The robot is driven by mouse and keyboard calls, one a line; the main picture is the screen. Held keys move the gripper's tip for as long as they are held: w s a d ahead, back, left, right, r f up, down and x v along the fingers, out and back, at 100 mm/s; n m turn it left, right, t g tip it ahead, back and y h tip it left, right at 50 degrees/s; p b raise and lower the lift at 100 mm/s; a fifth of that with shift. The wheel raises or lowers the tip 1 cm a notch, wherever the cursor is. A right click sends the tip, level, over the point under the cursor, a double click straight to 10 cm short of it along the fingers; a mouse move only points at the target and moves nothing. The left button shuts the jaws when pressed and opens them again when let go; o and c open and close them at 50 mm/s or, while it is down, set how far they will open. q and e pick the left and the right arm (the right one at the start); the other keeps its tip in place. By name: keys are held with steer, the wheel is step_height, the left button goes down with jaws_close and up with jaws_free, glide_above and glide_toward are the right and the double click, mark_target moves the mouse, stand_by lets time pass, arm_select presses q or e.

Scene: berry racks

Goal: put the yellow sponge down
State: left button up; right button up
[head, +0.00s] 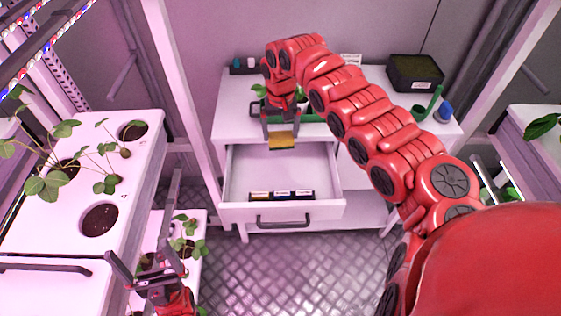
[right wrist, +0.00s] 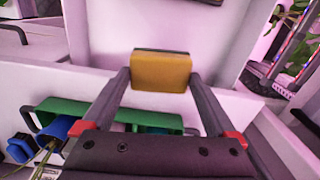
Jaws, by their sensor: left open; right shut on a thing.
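The yellow sponge (head: 281,142) is a small block with a dark layer along one edge. My right gripper (head: 281,136) is shut on it, with one finger at each end; the sponge (right wrist: 161,73) also shows between the fingertips in the right wrist view. In the head view it hangs over the rear part of the open white drawer (head: 325,208), near the tabletop's front edge. Its exact height is hard to tell. My left gripper (head: 143,258) is open and empty at the lower left, near the planter.
Several small dark boxes (head: 282,195) lie along the drawer's front; the drawer floor behind them is bare. The white tabletop (head: 232,125) carries a green tray (head: 309,117), a dark soil box (head: 415,72) and a blue cup (head: 444,112). White planters (head: 140,165) stand left.

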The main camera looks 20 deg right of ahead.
step_height(320, 180, down, 10)
steer(key=shift+a+f+p, duration=0.1)
steer(key=shift+p, duration=0.55)
step_height(320, 180, down, 2)
steer(key=shift+s+a+f, duration=0.1)
steer(key=shift+f+p, duration=0.25)
steer(key=shift+p, duration=0.2)
steer(key=shift+f, duration=0.2)
steer(key=o, duration=0.8)
steer(key=shift+o, duration=0.2)
steer(key=shift+f+b, duration=0.4)
steer(key=shift+b, duration=0.2)
step_height(320, 180, up, 18)
steer(key=b, duration=0.4)
glide_above(280, 135)
